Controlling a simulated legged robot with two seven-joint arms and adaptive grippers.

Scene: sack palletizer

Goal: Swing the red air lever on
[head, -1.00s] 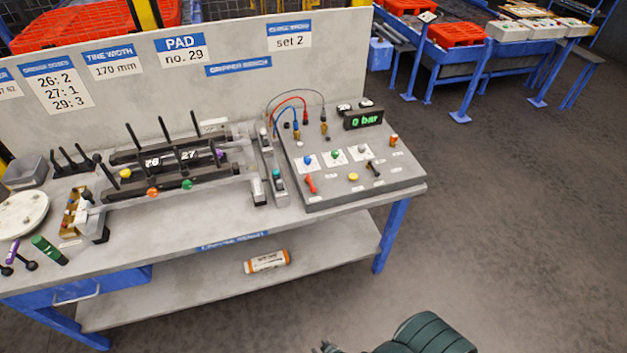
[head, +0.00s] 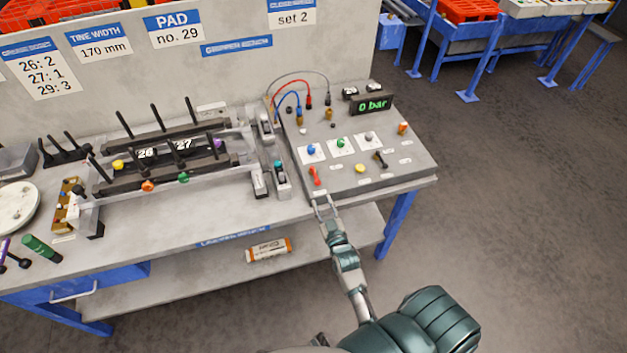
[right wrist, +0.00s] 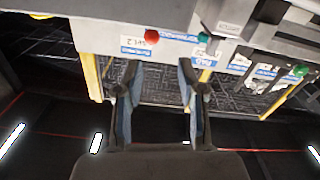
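The red lever (head: 315,176) sits at the front left of the sloped grey control panel (head: 348,183) on the bench. The panel's display (head: 371,105) reads "0 bar" in green. My right gripper (head: 323,197) is just in front of the lever at the panel's front edge, apart from it as far as I can tell. In the right wrist view its two fingers (right wrist: 158,75) are spread with nothing between them. A red knob (right wrist: 151,36) shows beyond the fingertips there; I cannot tell if it is the lever. My left gripper is not in view.
Beside the lever are a yellow button (head: 360,168) and a dark lever (head: 380,159). Blue, green and white knobs sit behind, with hoses (head: 294,95) at the back. A fixture with black upright handles (head: 190,115) stands left.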

